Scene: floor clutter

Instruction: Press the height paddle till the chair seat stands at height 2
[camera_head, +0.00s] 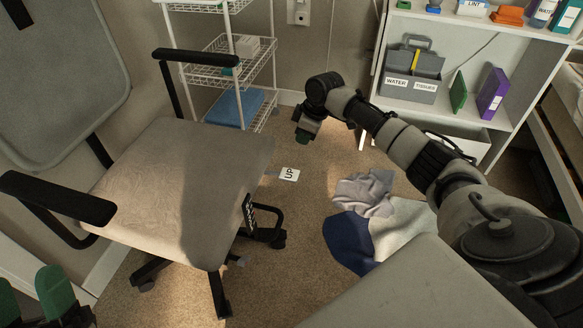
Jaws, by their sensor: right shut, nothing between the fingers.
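The office chair's beige seat (165,185) fills the left middle, between two black armrests. A small black scale with white marks (249,214) hangs at the seat's right edge; its figures are too small to read.
Crumpled cloths (375,220) in grey, blue and cream lie on the carpet right of the chair. A white wire cart (240,70) stands behind it. A white shelf (455,115) with a grey caddy (412,75) stands at right. Carpet near the paddle is clear.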

